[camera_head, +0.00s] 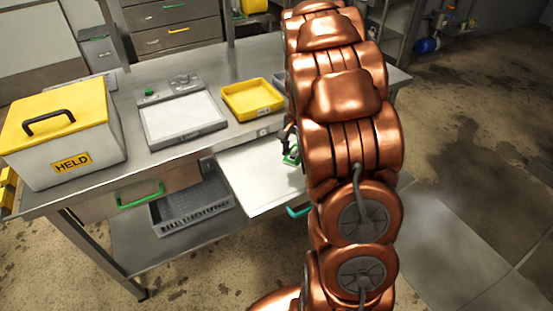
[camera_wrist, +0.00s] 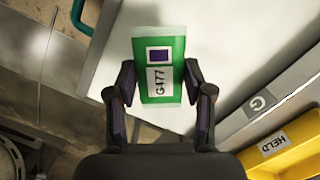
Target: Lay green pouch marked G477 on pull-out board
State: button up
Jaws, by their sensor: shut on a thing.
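The green pouch (camera_wrist: 159,64), with a white label reading G477 and a dark purple square, is between the fingers of my gripper (camera_wrist: 159,82) in the wrist view. The fingers are shut on its two sides. In the head view a small part of the green pouch (camera_head: 292,157) shows beside my arm, which hides the rest of it. The white pull-out board (camera_head: 250,178) extends from under the table's front edge. The pouch is over this board (camera_wrist: 217,40). I cannot tell whether the pouch touches it.
A yellow tray (camera_head: 252,99) stands on the steel table, right of a grey device with a white plate (camera_head: 184,118). A white box with a yellow lid marked HELD (camera_head: 62,130) stands at the left. A grey basket (camera_head: 192,207) is on the lower shelf.

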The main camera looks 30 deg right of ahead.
jog(key=s+d+m, duration=0.2)
jog(key=s, duration=0.1)
jog(key=s+d+m, duration=0.2)
jog(key=s+d, duration=0.1)
jog(key=s+d+m, duration=0.2)
jog(key=s, duration=0.1)
jog(key=shift+s+d+f+m+t+b, duration=0.2)
jog(key=shift+d+f+m+t+b, duration=0.1)
jog(key=shift+m+b, duration=0.1)
jog(key=p, duration=0.4)
send_over(283, 167)
jog(key=shift+d+f, duration=0.15)
jog(key=shift+f, duration=0.55)
jog(key=shift+f+p, duration=0.65)
jog(key=shift+f, duration=1.15)
jog(key=shift+f, duration=0.15)
jog(key=o, duration=0.7)
jog(key=shift+o, duration=0.2)
